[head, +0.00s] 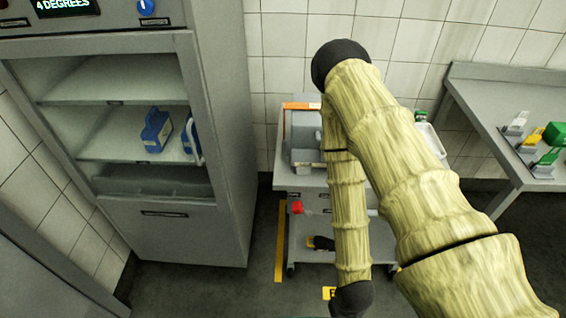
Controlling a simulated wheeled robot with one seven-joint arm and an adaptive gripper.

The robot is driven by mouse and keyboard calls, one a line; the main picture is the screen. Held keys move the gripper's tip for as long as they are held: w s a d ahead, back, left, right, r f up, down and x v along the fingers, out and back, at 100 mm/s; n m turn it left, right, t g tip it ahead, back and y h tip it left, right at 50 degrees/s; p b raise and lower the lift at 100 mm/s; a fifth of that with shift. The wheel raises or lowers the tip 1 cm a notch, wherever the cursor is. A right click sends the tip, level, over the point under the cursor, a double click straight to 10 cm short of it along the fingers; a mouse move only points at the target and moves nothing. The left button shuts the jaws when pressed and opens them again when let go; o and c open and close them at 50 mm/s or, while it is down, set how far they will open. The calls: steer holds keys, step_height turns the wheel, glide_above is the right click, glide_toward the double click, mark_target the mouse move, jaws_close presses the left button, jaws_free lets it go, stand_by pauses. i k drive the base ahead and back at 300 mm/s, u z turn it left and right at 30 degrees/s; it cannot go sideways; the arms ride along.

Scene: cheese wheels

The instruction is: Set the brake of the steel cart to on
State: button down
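The steel cart (284,181) stands against the tiled wall, right of the tall cabinet, and my arm hides much of its middle. A small red part (297,207) sits at its front left, below the top. A dark part with a yellowish end (321,243) shows lower down, beside my arm. I cannot tell which of these is the brake, or its setting. My arm bends high over the cart and runs down in front of it to a black joint at the bottom edge. My gripper is not visible.
The tall cabinet (195,230) at left has an open-looking shelf space with blue items (157,130). A yellow floor strip (280,240) runs along the cart's left. Floor between cabinet and cart is clear.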

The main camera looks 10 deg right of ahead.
mark_target(297, 208)
steer(key=z, duration=0.4)
steer(key=k, duration=1)
steer(key=u, duration=0.55)
steer(key=i, duration=0.6)
steer(key=u, duration=0.35)
